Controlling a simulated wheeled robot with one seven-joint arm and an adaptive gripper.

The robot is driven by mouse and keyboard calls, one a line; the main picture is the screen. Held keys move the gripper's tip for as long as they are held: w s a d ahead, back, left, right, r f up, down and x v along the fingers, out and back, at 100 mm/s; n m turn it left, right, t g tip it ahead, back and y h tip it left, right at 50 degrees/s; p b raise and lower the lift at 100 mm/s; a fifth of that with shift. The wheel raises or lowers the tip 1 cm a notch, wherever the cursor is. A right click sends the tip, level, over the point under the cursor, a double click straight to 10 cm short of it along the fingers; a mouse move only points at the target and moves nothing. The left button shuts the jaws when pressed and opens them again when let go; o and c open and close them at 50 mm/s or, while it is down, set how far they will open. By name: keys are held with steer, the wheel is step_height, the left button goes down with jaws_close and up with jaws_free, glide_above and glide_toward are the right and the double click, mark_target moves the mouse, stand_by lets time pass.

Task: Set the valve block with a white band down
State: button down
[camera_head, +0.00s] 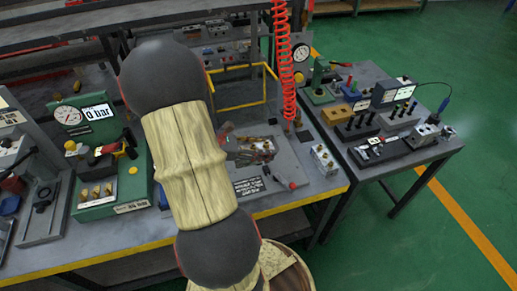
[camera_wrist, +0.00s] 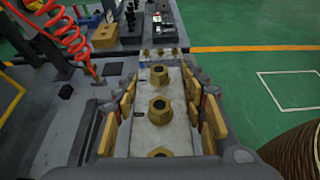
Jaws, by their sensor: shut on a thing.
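My gripper (camera_wrist: 160,88) is shut on a pale grey valve block (camera_wrist: 150,130) with several brass nuts along its top. The block lies lengthwise between the tan finger pads. I cannot clearly make out a white band on it. In the head view my gripper (camera_head: 240,152) and the held block (camera_head: 262,147) are over the grey plate (camera_head: 285,195) on the bench, partly behind my arm. Whether the block touches the plate is hidden. Another light block (camera_head: 325,159) with brass fittings stands to the right; it also shows beyond the held block in the wrist view (camera_wrist: 160,57).
A red coiled hose (camera_head: 288,75) hangs behind the plate near a yellow frame (camera_head: 240,107). A green gauge stand (camera_head: 98,212) is on the left. The side table (camera_head: 420,155) holds instruments and fixtures.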

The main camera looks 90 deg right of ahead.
steer(key=d+f+b, duration=0.1)
steer(key=d+f, duration=0.2)
steer(key=d, duration=0.1)
steer(key=d+f+b, duration=0.2)
steer(key=d, duration=0.3)
steer(key=d+f+b, duration=0.2)
steer(key=d+f, duration=0.1)
steer(key=d, duration=0.1)
steer(key=shift+s+d+f, duration=0.3)
steer(key=shift+s+d, duration=0.05)
steer(key=shift+s, duration=0.05)
steer(key=shift+d+f+b, duration=0.25)
steer(key=shift+f+b, duration=0.05)
steer(key=shift+f, duration=0.05)
steer(key=shift+d+f+b, duration=0.2)
steer(key=shift+f+b, duration=0.75)
steer(key=shift+f, duration=0.7)
steer(key=shift+f, duration=0.1)
steer(key=c, duration=1.1)
jaws_free()
steer(key=shift+a+f, duration=0.1)
steer(key=shift+o, duration=0.2)
